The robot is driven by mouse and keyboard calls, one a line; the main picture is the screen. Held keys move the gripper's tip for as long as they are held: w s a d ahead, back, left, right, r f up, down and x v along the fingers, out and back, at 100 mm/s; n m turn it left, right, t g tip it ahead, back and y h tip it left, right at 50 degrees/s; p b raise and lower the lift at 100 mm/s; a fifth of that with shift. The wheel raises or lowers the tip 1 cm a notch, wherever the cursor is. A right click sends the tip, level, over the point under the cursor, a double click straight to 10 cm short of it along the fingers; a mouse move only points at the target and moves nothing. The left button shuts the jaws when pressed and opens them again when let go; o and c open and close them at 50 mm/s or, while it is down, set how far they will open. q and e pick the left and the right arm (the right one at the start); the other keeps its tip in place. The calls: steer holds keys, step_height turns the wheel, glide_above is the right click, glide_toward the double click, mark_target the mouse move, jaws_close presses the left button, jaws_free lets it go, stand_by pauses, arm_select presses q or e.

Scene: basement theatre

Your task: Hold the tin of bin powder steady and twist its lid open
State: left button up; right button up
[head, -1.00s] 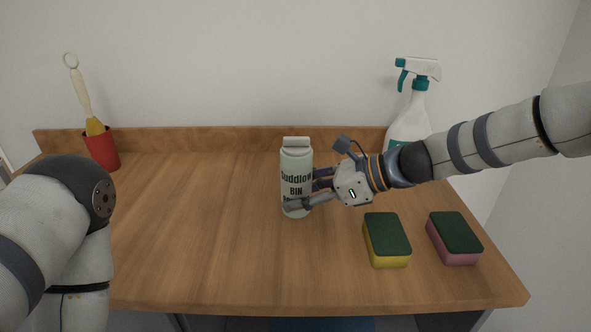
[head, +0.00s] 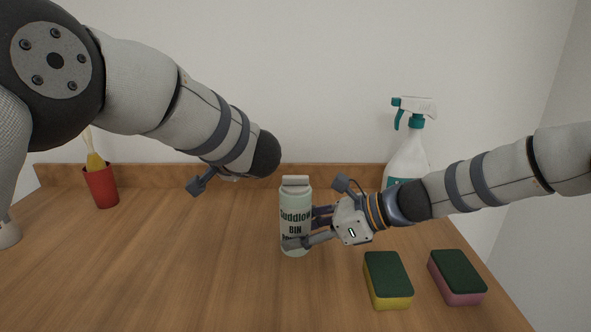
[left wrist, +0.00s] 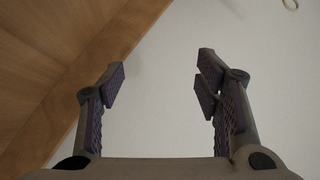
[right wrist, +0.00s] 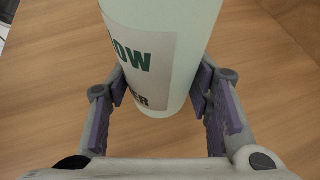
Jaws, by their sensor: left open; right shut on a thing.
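The tin of bin powder (head: 295,212) stands upright on the wooden worktop, pale green with a printed label. Its lid (head: 295,181) is on top and has a raised bar across it. My right gripper (head: 301,240) is shut on the lower part of the tin from the right; the right wrist view shows both fingers against the tin (right wrist: 172,50). My left gripper shows in the left wrist view (left wrist: 160,85), open and empty, facing the wall and the worktop's edge. In the head view its fingers are mostly hidden behind my left arm, left of the tin and higher than it.
Two sponges, one yellow and green (head: 388,281) and one pink and green (head: 456,277), lie at the right. A spray bottle (head: 408,160) stands behind my right arm. A red cup (head: 101,187) holding a brush stands at the back left. The worktop (head: 180,270) left of the tin is clear.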

arm_select(q)
steer(key=d+r+n+h, duration=0.1)
steer(key=d+r+n, duration=0.1)
steer(key=d+r, duration=0.4)
steer(key=n+g+h, duration=0.2)
steer(key=g+h, duration=0.4)
steer(key=h, duration=0.2)
glide_toward(295, 177)
steer(key=x, duration=0.8)
steer(key=shift+f, duration=0.1)
steer(key=shift+c, duration=0.3)
steer(key=c, duration=1.1)
